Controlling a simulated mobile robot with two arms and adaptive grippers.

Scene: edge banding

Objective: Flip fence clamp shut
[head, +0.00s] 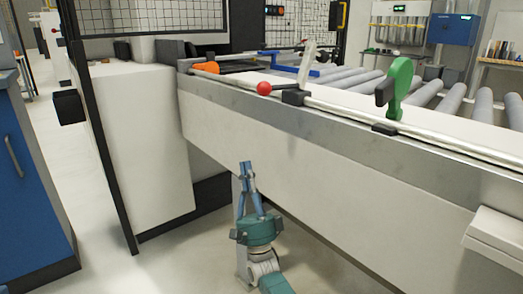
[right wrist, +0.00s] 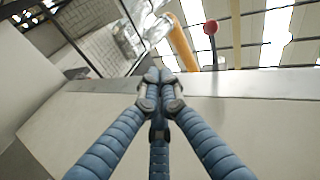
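A red ball knob (head: 264,88) sits on a short lever at a black clamp block (head: 293,97) on the machine's front rail. A pale upright plate stands behind that block. A green clamp-like part (head: 397,88) stands upright further right on the rail; I cannot tell which of these is the fence clamp. My right gripper (head: 246,168) is below the rail, in front of the white machine side, with its blue fingers together and nothing between them. In the right wrist view its fingertips (right wrist: 160,82) meet, and the red knob (right wrist: 210,27) shows beyond them. My left gripper is not seen.
The machine's long white front panel (head: 330,150) runs across to the right. Grey rollers (head: 450,101) lie behind the rail. An orange part (head: 205,68) sits at the rail's left end. A blue cabinet (head: 30,170) stands at left. The floor before the machine is clear.

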